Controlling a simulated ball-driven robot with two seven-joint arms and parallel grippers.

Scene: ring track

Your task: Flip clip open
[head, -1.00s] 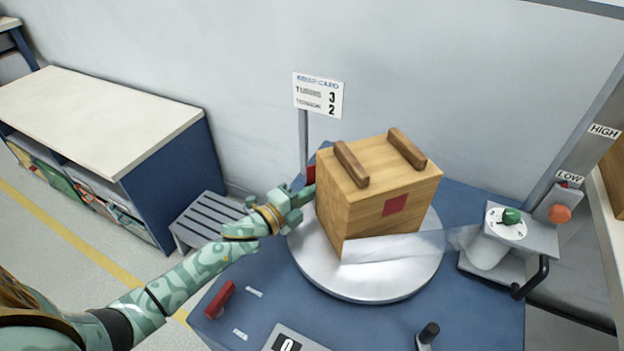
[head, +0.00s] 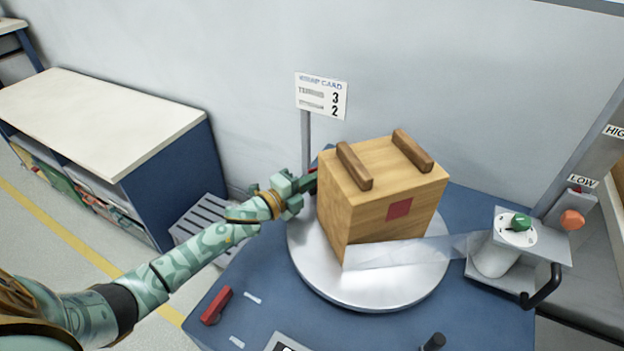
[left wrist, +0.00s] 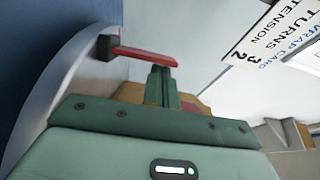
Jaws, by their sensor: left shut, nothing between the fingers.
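A red clip (left wrist: 145,55) with a black hinge block (left wrist: 105,47) sits at the turntable's rim (left wrist: 60,75). In the left wrist view its red bar points away from the disc. In the head view only a bit of the clip (head: 312,171) shows behind my gripper, at the far left of the wooden box (head: 345,215). My left gripper (head: 310,184) is shut and empty. Its fingertips (left wrist: 162,76) are right at the bar's free end; I cannot tell whether they touch. My right gripper is out of view.
The box stands on the round turntable (head: 350,292), with clear film running to a dispenser (head: 490,258) at right. A sign (head: 320,95) on a post stands behind my gripper. A red handle (head: 216,305) lies at the table's front left. A slatted stand (head: 195,218) is at left.

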